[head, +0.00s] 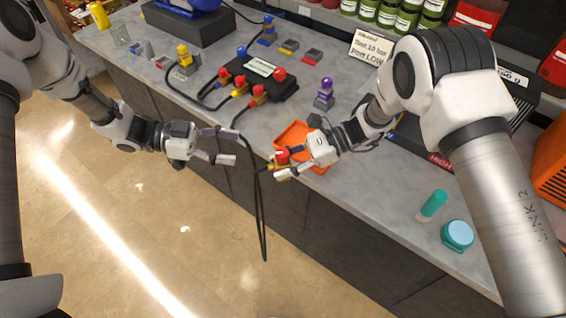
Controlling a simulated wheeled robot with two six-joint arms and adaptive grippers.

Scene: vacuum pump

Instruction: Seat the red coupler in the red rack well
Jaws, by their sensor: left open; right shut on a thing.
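The red coupler (282,157) is held by my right gripper (279,164), which is shut on it beside the orange tray at the counter's front edge. A black hose hangs from the coupler in a loop below the counter edge. A grey block with a red mark (312,56), which looks like the red rack well, stands at the back of the counter, well apart from the coupler. My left gripper (231,146) is open and empty in front of the counter, left of the coupler.
A black manifold (262,76) with coloured knobs and hoses sits mid-counter. A purple coupler (326,86) stands right of it, a yellow coupler (184,57) to the left. The orange tray (294,131) lies near the edge. A teal bottle (433,204) and round jar (457,235) stand right.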

